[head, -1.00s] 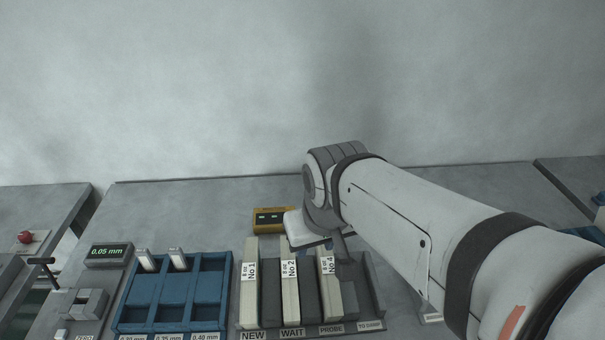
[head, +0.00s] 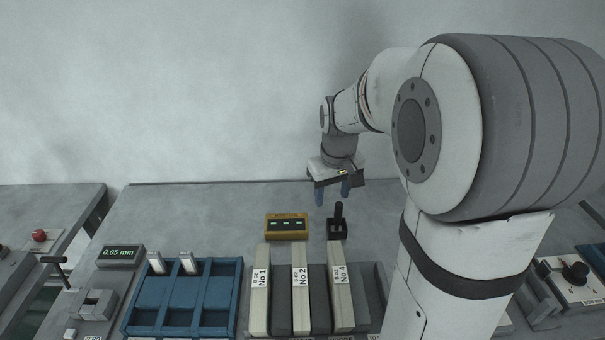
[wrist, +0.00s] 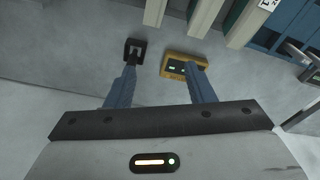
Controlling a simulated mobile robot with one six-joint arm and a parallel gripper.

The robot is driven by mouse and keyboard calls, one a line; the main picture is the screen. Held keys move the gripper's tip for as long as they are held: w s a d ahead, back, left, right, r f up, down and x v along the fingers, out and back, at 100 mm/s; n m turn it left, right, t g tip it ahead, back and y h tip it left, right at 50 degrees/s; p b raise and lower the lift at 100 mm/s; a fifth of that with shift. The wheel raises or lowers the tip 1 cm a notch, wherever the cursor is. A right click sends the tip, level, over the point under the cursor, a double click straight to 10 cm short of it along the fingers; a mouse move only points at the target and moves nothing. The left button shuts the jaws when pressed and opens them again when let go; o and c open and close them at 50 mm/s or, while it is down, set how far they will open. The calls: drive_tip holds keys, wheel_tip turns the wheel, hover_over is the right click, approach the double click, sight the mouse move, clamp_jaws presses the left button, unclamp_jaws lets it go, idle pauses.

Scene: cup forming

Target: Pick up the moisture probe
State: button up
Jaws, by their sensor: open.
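A black upright piece with a slim handle, which looks like the moisture probe (head: 338,222), stands in a small dark square base behind the row of blocks. It also shows in the wrist view (wrist: 134,48), near the tip of the left finger. My gripper (head: 333,194) is open and empty, pointing down above and slightly behind the probe. Its two blue fingers also show in the wrist view (wrist: 161,68), apart with nothing between them. A yellow meter box (head: 286,226) with small green lights lies left of the probe.
A rack of upright pale blocks labelled No 1, No 2 and No 4 (head: 300,290) stands in front of the probe. A blue compartment tray (head: 183,312) and a 0.05 mm display (head: 120,257) are to the left. The bench behind the meter is clear.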

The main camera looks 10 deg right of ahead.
drive_tip(key=w+d+f, duration=0.3)
drive_tip(key=w+f, duration=0.2)
drive_tip(key=w, duration=0.2)
drive_tip(key=n+g, duration=0.1)
drive_tip(key=g, duration=0.1)
hover_over(338, 215)
drive_tip(key=f, duration=0.5)
drive_tip(key=w+f, duration=0.1)
drive_tip(key=f, duration=0.2)
drive_tip(key=shift+a+f, duration=0.15)
drive_tip(key=shift+w+d+f+n, duration=0.1)
drive_tip(key=shift+d+f+n, duration=0.15)
drive_tip(key=shift+f, duration=0.4)
wheel_tip(338, 215, down, 7)
drive_tip(key=shift+d+f+p, duration=0.15)
drive_tip(key=shift+f+p, duration=0.05)
drive_tip(key=shift+p, duration=0.75)
drive_tip(key=shift+c, duration=0.6)
drive_tip(key=shift+w, duration=0.1)
clamp_jaws()
wheel_tip(338, 215, up, 10)
drive_tip(key=shift+r+b, duration=0.1)
drive_tip(key=shift+b, duration=0.9)
